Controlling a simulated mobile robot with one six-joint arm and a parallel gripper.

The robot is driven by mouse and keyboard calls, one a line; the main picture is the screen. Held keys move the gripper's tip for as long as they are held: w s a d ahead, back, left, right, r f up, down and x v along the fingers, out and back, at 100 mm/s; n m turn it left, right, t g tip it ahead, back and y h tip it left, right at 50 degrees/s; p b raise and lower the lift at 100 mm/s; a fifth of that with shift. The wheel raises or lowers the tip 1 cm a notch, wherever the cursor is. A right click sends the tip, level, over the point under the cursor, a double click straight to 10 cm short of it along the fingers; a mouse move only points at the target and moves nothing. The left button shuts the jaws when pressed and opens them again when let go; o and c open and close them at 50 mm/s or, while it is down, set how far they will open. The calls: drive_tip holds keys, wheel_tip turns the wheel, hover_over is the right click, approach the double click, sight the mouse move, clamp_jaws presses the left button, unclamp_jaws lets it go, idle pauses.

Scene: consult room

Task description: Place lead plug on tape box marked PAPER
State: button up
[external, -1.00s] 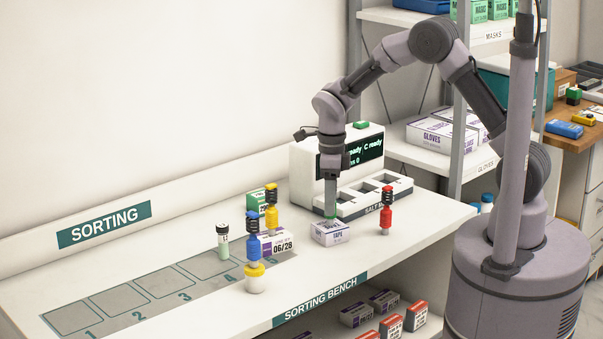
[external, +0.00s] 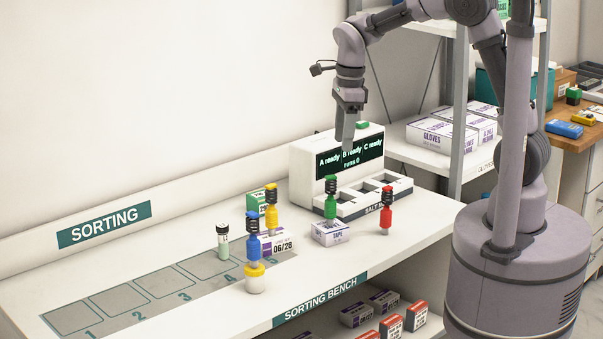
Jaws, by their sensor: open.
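A small white box (external: 323,237) with purple lettering that seems to read TAPE sits on the sorting bench; I cannot make out the word PAPER. A green plug with a black ribbed middle (external: 331,198) stands upright at the back part of the box's top, seemingly on it. A red plug (external: 386,210) stands on the bench to the right. A yellow plug (external: 271,209) stands at a white box marked 06/28 (external: 283,245). A blue plug (external: 253,240) stands on a yellow-lidded jar (external: 255,281). My gripper (external: 348,147) is open and empty, above the green plug.
A white device with a screen (external: 349,162) and several wells stands behind the box. A vial (external: 223,240) and a green box (external: 256,202) stand to the left. The numbered squares (external: 135,297) at the bench's left are bare.

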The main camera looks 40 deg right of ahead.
drive_tip(key=s+d+r+n+t+y, duration=0.1)
drive_tip(key=s+d+r+n+t, duration=0.3)
drive_tip(key=s+r+n, duration=0.6)
drive_tip(key=s+d+f+n+t, duration=0.1)
drive_tip(key=s+d+f+n, duration=0.1)
drive_tip(key=s+n, duration=0.7)
drive_tip(key=s, duration=0.3)
drive_tip(key=shift+d+f+n+y, duration=0.2)
drive_tip(key=shift+d+n+y, duration=0.1)
drive_tip(key=shift+n, duration=0.1)
drive_tip(key=shift+a+f, duration=0.1)
